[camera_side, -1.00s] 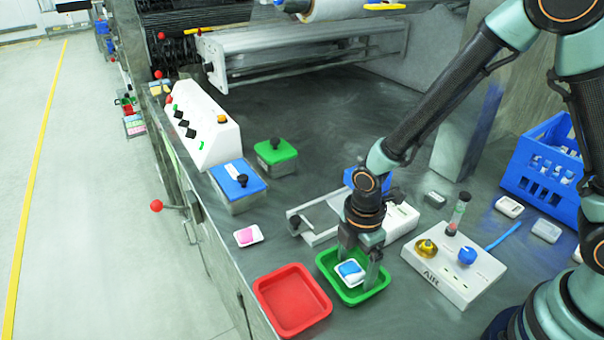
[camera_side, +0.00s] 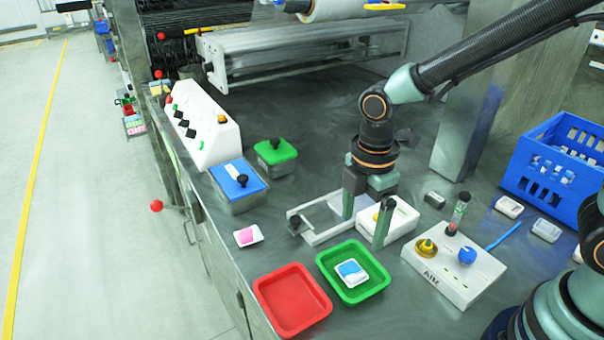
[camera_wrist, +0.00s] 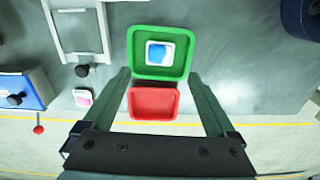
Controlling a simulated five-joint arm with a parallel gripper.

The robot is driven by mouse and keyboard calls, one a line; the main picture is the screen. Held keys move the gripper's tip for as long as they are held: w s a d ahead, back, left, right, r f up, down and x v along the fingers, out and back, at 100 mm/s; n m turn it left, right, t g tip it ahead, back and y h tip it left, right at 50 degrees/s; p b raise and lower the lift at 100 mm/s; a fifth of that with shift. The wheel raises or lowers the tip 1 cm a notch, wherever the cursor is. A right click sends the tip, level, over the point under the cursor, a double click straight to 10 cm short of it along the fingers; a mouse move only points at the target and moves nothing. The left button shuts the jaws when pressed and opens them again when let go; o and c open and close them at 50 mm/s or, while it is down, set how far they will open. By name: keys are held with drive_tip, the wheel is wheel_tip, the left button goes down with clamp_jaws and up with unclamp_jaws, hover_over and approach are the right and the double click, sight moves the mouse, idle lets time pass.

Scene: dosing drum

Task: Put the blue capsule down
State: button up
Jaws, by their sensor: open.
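The blue capsule (camera_side: 350,269) lies in a small white dish (camera_side: 359,281) inside the green tray (camera_side: 383,283). It also shows in the wrist view (camera_wrist: 158,52), in the green tray (camera_wrist: 160,74). My gripper (camera_side: 364,230) is open and empty, raised above and behind the green tray, apart from the capsule. In the wrist view my two fingers (camera_wrist: 163,102) stand wide apart with nothing between them touching.
An empty red tray (camera_side: 291,300) sits left of the green tray. A white dish with a pink piece (camera_side: 247,236) stands near the table edge. A metal bracket (camera_side: 322,222), a white AIR box (camera_side: 453,275) and a blue crate (camera_side: 540,165) stand around.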

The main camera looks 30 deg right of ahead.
drive_tip(key=s+d+r+m+t, duration=0.2)
drive_tip(key=d+r+m+t, duration=0.3)
drive_tip(key=d+r+m, duration=0.8)
drive_tip(key=shift+s+m+t, duration=0.3)
drive_tip(key=shift+m, duration=1.9)
